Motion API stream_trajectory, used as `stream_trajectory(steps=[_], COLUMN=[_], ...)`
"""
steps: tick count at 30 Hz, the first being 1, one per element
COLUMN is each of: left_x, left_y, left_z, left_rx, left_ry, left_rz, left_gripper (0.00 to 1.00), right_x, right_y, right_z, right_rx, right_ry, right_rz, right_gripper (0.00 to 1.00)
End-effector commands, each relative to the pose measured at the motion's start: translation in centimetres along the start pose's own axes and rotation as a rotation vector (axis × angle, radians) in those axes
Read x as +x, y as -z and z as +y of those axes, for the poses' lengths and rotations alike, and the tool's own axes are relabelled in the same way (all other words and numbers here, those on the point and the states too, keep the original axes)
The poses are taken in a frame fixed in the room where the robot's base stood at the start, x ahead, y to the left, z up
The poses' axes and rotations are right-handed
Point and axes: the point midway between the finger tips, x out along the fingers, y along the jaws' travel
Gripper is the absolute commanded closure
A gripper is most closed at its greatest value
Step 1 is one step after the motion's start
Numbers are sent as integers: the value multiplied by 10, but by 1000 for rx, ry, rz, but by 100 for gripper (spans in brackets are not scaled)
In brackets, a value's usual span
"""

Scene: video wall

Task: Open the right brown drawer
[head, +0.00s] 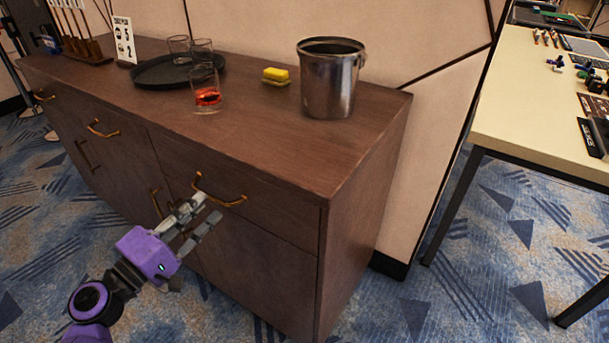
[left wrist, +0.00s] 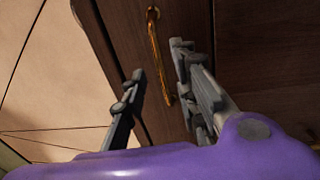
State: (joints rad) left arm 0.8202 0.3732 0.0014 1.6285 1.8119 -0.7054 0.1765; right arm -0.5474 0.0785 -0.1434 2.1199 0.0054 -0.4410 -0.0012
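The right brown drawer (head: 250,190) is at the right end of the brown cabinet's front, just under the top, and looks closed. Its curved brass handle (head: 232,203) also shows in the left wrist view (left wrist: 156,45). My left gripper (head: 210,206) is at the left part of the handle, in front of the drawer. In the left wrist view its two grey fingers (left wrist: 159,58) are apart, with the handle seen between them. I cannot tell whether a finger touches the handle. My right gripper is not in view.
On the cabinet top stand a metal bucket (head: 330,85), a yellow sponge (head: 276,76), a glass with red drink (head: 206,97) and a dark tray (head: 155,73) with glasses. A pale table (head: 510,100) stands at the right. Patterned carpet (head: 490,260) lies open between them.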

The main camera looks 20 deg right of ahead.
Motion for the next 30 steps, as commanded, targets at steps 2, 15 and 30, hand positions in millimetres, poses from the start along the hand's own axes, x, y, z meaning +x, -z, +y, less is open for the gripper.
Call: stream_trajectory(steps=[2, 15, 30], left_x=[14, 40, 40], left_y=[0, 0, 0], left_z=[0, -1, -1], left_rx=[0, 2, 3], left_ry=[-1, 2, 2], left_rz=[-2, 1, 1], left_gripper=[73, 73, 100], right_x=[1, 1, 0], right_y=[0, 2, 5], right_z=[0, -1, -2], right_rx=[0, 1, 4], right_ry=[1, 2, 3], right_rz=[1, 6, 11], right_gripper=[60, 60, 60])
